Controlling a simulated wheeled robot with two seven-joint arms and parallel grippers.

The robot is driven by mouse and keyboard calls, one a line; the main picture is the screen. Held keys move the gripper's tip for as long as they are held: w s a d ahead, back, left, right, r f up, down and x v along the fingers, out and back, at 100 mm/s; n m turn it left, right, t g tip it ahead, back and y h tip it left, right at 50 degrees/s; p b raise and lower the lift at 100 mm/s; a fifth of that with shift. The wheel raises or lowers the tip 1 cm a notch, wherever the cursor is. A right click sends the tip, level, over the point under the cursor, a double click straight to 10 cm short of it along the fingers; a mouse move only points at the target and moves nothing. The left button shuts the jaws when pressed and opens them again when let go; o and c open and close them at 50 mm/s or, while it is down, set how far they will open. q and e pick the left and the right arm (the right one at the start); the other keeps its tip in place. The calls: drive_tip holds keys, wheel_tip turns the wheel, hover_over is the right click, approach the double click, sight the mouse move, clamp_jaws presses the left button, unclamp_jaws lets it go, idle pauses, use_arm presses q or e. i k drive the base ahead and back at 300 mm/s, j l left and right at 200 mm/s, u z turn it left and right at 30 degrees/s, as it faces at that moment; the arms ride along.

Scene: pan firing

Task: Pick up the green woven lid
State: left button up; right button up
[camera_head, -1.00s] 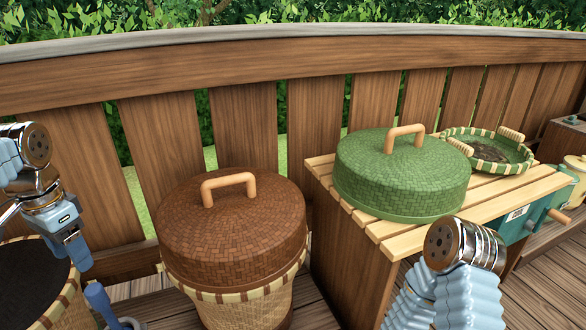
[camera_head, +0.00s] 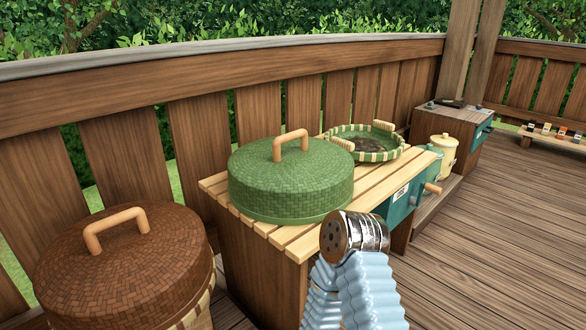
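The green woven lid (camera_head: 290,185) is a round, domed lid with a tan arched handle (camera_head: 291,144) on top. It rests on the slatted wooden table (camera_head: 276,238) in the middle of the head view. My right arm rises from the bottom, in front of the lid and apart from it in the picture. Its gripper fingers do not show. My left arm and gripper are out of the picture. Nothing touches the lid's handle.
A brown woven lid (camera_head: 125,266) covers a basket at the lower left. A green woven tray (camera_head: 365,143) sits behind the lid on the table. A yellow jar (camera_head: 441,155) stands farther right. A wooden fence (camera_head: 200,95) runs behind; open deck (camera_head: 500,215) lies right.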

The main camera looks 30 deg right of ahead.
sight(295, 178)
drive_tip(key=i+l+z, duration=0.1)
drive_tip(key=l+z, duration=0.3)
drive_tip(key=i+l+z, duration=0.1)
drive_tip(key=z, duration=0.35)
drive_tip(key=i+l+z, duration=0.5)
drive_tip(key=z, duration=0.15)
